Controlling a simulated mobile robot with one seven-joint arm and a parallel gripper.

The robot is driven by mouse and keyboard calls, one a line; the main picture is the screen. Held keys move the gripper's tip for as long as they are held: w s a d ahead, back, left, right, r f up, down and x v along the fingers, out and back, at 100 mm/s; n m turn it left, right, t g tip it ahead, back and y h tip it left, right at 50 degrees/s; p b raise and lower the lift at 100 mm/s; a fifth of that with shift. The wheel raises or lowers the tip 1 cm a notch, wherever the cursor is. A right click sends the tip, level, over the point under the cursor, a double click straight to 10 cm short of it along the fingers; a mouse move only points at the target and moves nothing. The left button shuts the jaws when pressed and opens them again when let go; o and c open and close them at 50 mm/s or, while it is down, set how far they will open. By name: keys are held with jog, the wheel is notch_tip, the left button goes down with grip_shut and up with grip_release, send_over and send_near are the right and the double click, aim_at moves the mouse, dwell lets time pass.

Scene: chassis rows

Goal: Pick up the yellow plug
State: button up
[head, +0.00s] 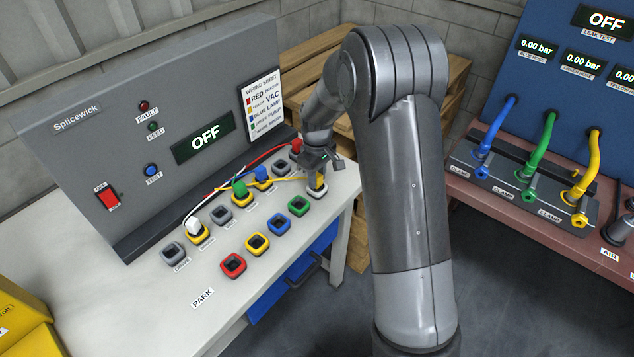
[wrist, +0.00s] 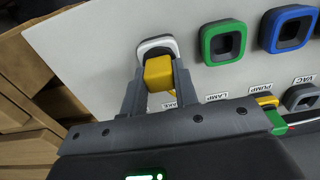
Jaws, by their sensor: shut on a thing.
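The yellow plug (wrist: 158,73) is between the two fingers of my gripper (wrist: 157,85) in the wrist view. My gripper is shut on it. The plug is at the white-rimmed socket (wrist: 155,43); I cannot tell whether it is seated in it or just above. In the head view my gripper (head: 319,168) is over the right end of the front socket row, and the white-rimmed socket (head: 316,193) shows just below it. The yellow cable (head: 280,180) runs left from there. The plug is mostly hidden by my gripper in the head view.
Front-row sockets in red (head: 233,265), yellow (head: 257,243), blue (head: 278,225) and green (head: 298,206) are empty. White (head: 194,226), green (head: 239,188), blue (head: 261,173) and red (head: 296,146) plugs stand behind. The grey panel (head: 150,130) rises at the back. Wooden pallets (head: 300,85) stand beyond.

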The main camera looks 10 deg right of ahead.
jog(key=shift+c, duration=0.7)
jog(key=shift+r, duration=0.6)
notch_tip(320, 180, up, 3)
jog(key=shift+f, duration=0.2)
jog(key=s+d+r, duration=0.4)
jog(key=d+r, duration=0.3)
jog(key=d, duration=0.3)
jog(key=s+a+f+n, duration=0.1)
jog(key=a+f+n, duration=0.1)
jog(key=a, duration=1.7)
jog(key=s+a+f+n, duration=0.2)
jog(key=a, duration=1.6)
jog(key=shift+w+a+f, duration=0.1)
jog(key=shift+a+f, duration=0.05)
jog(key=shift+f, duration=1.9)
jog(key=shift+f, duration=1.3)
